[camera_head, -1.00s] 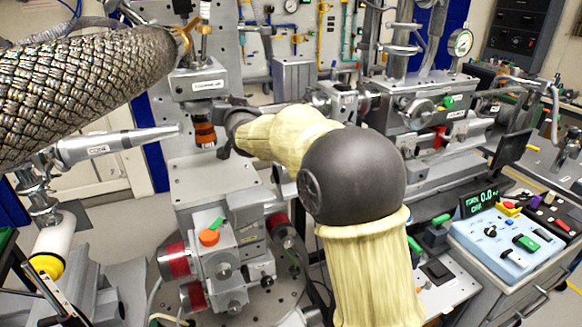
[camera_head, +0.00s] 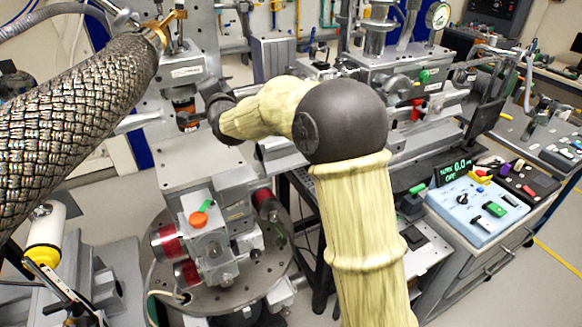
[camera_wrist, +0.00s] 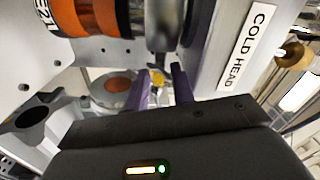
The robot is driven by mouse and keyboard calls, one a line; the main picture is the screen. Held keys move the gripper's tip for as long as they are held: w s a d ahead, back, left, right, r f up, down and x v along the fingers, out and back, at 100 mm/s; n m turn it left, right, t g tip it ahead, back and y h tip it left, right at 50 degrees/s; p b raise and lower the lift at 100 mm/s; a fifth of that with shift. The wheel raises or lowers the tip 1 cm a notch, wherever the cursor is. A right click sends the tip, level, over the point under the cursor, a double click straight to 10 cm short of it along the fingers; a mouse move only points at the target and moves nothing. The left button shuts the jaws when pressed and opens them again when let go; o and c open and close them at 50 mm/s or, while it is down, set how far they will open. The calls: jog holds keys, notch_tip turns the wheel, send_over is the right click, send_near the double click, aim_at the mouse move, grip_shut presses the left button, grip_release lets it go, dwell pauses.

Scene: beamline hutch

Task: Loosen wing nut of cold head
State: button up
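The cold head (camera_head: 184,73) is a grey metal block with a white label, left of centre in the head view. In the wrist view the cold head (camera_wrist: 222,55) fills the right side, its label readable. An orange-and-black cylinder (camera_head: 184,106) sits below it; it also shows in the wrist view (camera_wrist: 98,16). My gripper (camera_wrist: 161,70) has two purplish fingers apart, just below a silver clamp ring (camera_wrist: 162,25) between cylinder and cold head. A small dark metal piece shows between the fingertips; I cannot tell whether it is the wing nut or touched. The head view hides my fingers.
A thick braided hose (camera_head: 85,105) runs down the left. A stage with an orange knob (camera_head: 199,219) stands below the cold head. A blue control box (camera_head: 475,208) is at right. A black star knob (camera_wrist: 32,118) is left of my gripper in the wrist view.

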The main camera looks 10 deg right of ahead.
jog(key=s+d+m+p, duration=0.25)
jog(key=s+m, duration=0.25)
jog(key=s, duration=0.4)
jog(key=s+d+m+p, duration=0.25)
jog(key=s+m, duration=0.25)
jog(key=s, duration=0.3)
jog(key=s+d+f+n+g+h+p, duration=0.4)
jog(key=s+d+f+n+g+p, duration=0.2)
jog(key=n, duration=0.9)
jog(key=s+d+f+g, duration=0.2)
jog(key=s+d+g, duration=0.1)
jog(key=s+d, duration=0.1)
jog(key=shift+d+f+g+p, duration=0.25)
jog(key=shift+d+g+p, duration=0.1)
jog(key=shift+d, duration=0.15)
